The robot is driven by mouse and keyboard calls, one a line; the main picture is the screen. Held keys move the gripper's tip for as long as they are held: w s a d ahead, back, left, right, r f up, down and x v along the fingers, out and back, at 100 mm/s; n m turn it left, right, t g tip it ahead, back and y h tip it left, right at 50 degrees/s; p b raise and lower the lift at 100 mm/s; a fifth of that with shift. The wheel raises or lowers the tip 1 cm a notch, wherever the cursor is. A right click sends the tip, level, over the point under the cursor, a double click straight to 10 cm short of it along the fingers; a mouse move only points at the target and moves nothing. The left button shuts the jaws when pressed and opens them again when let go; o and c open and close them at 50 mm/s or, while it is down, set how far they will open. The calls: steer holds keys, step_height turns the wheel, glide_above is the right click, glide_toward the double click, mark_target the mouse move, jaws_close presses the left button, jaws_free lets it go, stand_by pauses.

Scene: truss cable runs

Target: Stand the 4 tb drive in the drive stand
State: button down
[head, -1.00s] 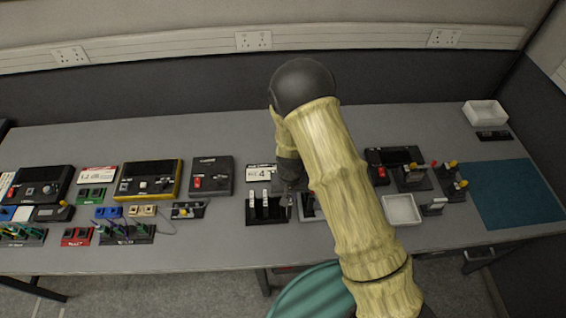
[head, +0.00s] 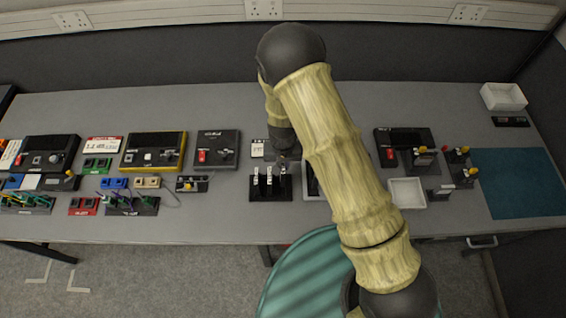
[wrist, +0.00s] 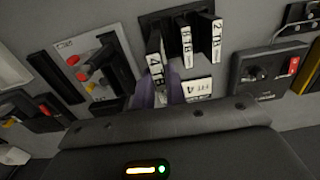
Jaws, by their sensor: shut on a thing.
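The drive stand (head: 270,194) is a dark block on the desk, left of my arm in the head view; it also shows at the top of the wrist view (wrist: 150,24). The 8 TB drive (wrist: 185,40) and 2 TB drive (wrist: 214,42) stand upright in it. My gripper (wrist: 158,92), with purple fingers, is shut on the 4 TB drive (wrist: 155,58). That drive is upright at the stand's end position, in line with the other two. Its lower edge is hidden, so I cannot tell whether it is fully seated. In the head view my gripper (head: 284,160) is partly hidden.
A white label card (head: 258,149) lies behind the stand. A black box with a red switch (head: 216,150) is to the left. A framed tray is partly hidden by my arm. A white tray (head: 407,192) and teal mat (head: 517,183) lie to the right.

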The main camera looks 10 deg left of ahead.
steer(key=shift+w+f+b, duration=0.15)
steer(key=shift+f+b, duration=1.1)
steer(key=shift+f, duration=0.65)
steer(key=shift+w+d, duration=0.1)
steer(key=shift+s+a, duration=0.3)
steer(key=shift+s, duration=0.15)
steer(key=shift+w+d, duration=0.2)
steer(key=shift+w, duration=0.1)
steer(key=shift+f, duration=0.1)
steer(key=shift+f+b, duration=0.3)
steer(key=shift+f, duration=0.1)
steer(key=shift+s+f, duration=0.1)
steer(key=shift+f, duration=0.1)
steer(key=shift+f+b, duration=0.5)
steer(key=shift+b, duration=0.05)
